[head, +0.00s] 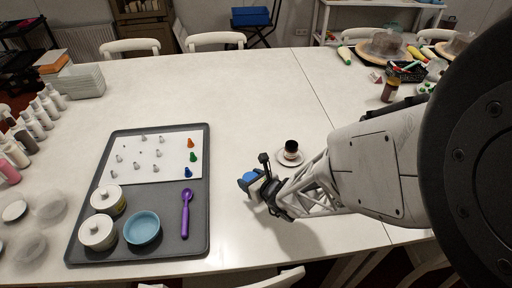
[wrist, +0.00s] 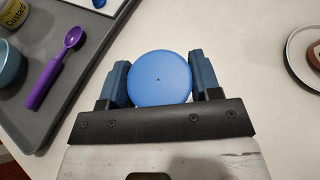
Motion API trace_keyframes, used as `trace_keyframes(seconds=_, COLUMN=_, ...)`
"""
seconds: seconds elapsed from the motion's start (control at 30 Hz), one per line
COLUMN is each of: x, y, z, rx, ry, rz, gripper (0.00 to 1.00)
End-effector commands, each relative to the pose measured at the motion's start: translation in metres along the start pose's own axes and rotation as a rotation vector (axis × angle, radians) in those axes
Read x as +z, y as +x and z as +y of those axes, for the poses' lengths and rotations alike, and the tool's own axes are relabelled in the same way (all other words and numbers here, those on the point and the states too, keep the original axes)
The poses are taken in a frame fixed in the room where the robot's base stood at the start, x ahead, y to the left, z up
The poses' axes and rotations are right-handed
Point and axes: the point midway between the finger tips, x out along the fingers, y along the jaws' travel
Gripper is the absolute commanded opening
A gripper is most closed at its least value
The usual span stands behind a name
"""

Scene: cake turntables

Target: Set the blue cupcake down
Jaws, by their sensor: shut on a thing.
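The blue cupcake (wrist: 160,78) shows as a round, flat blue top with a small dark dot at its centre, between the two fingers of my gripper (wrist: 160,82) in the wrist view. My gripper (head: 252,181) is shut on it. In the head view the blue cupcake (head: 247,179) is at the end of my arm, right of the grey tray and over bare white table. Its underside is hidden, and I cannot tell whether it touches the table.
A white saucer (head: 281,160) with a dark-topped small item (head: 291,148) stands just right of my gripper. The grey tray (head: 197,247) lies left, with a purple scoop (head: 186,212), blue bowl and white-lidded jars. The white table (head: 265,100) is clear beyond my gripper.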

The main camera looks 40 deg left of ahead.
Motion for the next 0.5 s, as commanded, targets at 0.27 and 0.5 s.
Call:
trace_keyframes(seconds=0.27, x=0.004, y=0.016, z=-0.007, rx=0.0, ry=0.0, rz=0.0, gripper=0.34)
trace_keyframes(seconds=0.5, x=0.013, y=0.045, z=-0.021, rx=0.0, ry=-0.001, rz=0.0, gripper=0.34)
